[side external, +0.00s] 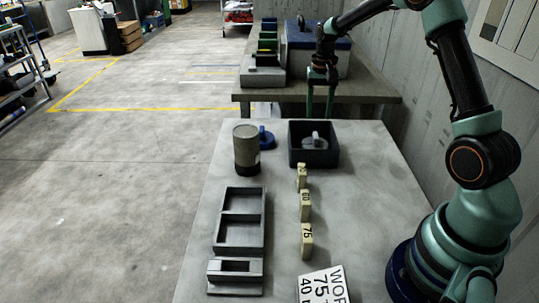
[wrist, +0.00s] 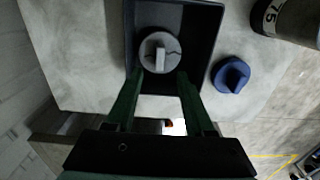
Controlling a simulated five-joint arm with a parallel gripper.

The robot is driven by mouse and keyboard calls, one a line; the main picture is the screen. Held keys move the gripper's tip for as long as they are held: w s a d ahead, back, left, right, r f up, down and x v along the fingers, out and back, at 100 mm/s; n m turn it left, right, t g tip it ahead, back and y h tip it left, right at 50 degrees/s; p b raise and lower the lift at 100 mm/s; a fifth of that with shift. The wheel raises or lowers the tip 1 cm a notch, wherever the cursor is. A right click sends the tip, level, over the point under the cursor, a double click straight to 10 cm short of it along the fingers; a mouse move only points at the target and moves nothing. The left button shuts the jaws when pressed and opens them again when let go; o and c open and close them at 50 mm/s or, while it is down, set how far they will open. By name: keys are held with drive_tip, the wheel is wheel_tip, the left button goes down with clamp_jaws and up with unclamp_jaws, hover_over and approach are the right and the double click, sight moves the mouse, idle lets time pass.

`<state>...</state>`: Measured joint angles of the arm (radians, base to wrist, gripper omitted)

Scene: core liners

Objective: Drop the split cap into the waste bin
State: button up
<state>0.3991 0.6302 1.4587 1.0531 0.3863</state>
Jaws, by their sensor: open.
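The split cap is a round grey cap with a raised grip bar and a dark crack; in the wrist view the cap (wrist: 159,50) shows inside the walls of the dark waste bin (wrist: 208,22). In the side view the cap (side external: 314,141) also shows within the square bin (side external: 314,160). My gripper (side external: 319,114) is above the bin's far side, fingers pointing down. In the wrist view its two green fingers (wrist: 159,78) are spread apart and empty, with the cap beyond their tips.
A blue cap (side external: 266,138) lies beside a standing core cylinder (side external: 246,150), left of the bin. Numbered blocks (side external: 306,207) stand in front of the bin. A grey two-section tray (side external: 263,220) lies front left. A back bench (side external: 370,92) holds several boxes.

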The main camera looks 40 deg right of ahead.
wheel_tip(320, 180, up, 9)
drive_tip(key=shift+r, duration=0.15)
drive_tip(key=s+a+r+n+t, duration=0.35)
drive_tip(key=s+a+r, duration=0.25)
drive_tip(key=a, duration=0.4)
drive_tip(key=s+a+f+n+t, duration=0.2)
drive_tip(key=s+a+n, duration=0.3)
drive_tip(key=s+a, duration=0.4)
drive_tip(key=shift+s, duration=0.6)
